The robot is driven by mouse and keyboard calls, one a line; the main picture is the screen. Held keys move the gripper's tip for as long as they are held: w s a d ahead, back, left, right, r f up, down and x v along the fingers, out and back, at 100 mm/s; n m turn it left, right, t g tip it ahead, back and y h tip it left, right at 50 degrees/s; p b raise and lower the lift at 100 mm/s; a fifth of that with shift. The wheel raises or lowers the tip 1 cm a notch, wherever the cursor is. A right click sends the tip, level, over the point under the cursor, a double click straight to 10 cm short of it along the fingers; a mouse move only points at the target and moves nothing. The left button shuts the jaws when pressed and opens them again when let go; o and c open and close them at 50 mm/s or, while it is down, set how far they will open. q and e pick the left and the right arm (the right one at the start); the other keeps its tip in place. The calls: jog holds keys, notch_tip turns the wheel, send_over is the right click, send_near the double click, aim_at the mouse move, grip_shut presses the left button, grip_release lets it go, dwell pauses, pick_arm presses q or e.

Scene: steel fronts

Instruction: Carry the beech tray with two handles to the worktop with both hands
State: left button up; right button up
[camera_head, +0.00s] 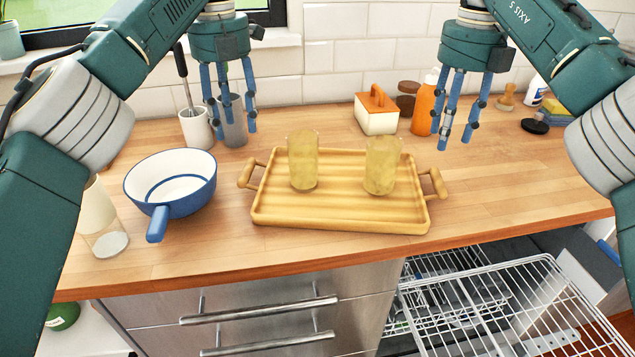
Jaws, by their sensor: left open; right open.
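The beech tray (340,215) lies flat on the wooden worktop (330,253), near its front edge. It has a handle at its left end (247,175) and one at its right end (438,184). Two amber, see-through glasses stand upright on it, a left glass (303,160) and a right glass (382,165). My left gripper (232,128) is open and empty, above and behind the left handle. My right gripper (456,140) is open and empty, above and behind the right handle. Neither touches the tray.
A blue and white pan (172,183) stands close left of the tray. A utensil pot (196,127), grey cup (234,120), butter dish (376,110) and orange bottle (424,105) stand behind. An open dishwasher with a pulled-out rack (520,300) is below right. Worktop right of the tray is clear.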

notch_tip(320, 180, up, 17)
jog(key=p, duration=1.6)
jog(key=shift+f, duration=0.1)
